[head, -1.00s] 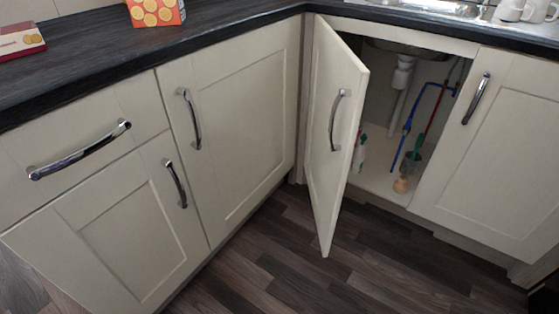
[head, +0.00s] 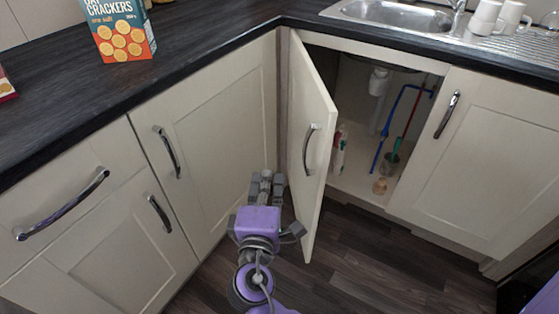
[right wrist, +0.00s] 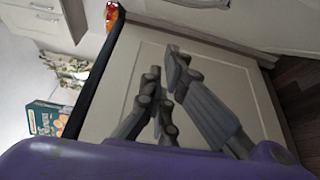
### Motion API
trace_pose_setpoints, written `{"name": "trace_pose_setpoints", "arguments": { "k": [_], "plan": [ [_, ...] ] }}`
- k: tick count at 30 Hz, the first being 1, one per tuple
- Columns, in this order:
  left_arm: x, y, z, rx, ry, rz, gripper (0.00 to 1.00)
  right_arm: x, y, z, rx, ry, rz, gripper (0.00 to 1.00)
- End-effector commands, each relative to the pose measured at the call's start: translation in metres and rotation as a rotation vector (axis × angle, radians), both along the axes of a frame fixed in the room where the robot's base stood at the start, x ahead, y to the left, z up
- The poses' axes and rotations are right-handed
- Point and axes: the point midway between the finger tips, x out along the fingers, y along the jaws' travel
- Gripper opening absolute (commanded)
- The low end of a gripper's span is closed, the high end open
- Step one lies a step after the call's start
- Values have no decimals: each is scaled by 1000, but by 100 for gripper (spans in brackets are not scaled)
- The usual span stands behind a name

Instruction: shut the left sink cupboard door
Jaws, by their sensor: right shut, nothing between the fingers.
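The left sink cupboard door (head: 312,140) is cream with a chrome bar handle (head: 312,148). It stands open, hinged at its left edge, and swung out toward me. My right gripper (head: 266,180) is in front of the door's outer face, left of its handle and low down, in the gap between the door and the left-hand cabinets. It is shut and empty, and I cannot see it touching the door. In the right wrist view its grey fingers (right wrist: 163,70) lie before a cream panel (right wrist: 125,75). My left gripper is not in view.
Inside the open cupboard are pipes (head: 385,115), a bottle (head: 340,150) and a brush (head: 380,186). The right cupboard door (head: 470,160) is shut. Cabinets (head: 215,130) close off the left side. A crackers box (head: 122,35) stands on the dark worktop (head: 190,65).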

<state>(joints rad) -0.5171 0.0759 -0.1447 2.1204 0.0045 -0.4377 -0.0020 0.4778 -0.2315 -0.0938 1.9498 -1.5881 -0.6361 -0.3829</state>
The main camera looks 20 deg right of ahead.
Motion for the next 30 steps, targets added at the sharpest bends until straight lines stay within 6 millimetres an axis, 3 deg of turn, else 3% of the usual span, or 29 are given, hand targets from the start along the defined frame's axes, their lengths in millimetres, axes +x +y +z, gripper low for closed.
{"name": "trace_pose_setpoints", "arguments": {
  "k": [15, 21, 30],
  "plan": [
    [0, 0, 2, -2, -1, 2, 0, 85, -45, 0, 2, -2, 2, 0],
    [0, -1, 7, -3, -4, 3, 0, 61, -64, -1, 1, 0, 1, 0],
    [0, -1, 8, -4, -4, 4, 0, 53, -71, -1, 3, 0, 3, 0]
  ]
}}
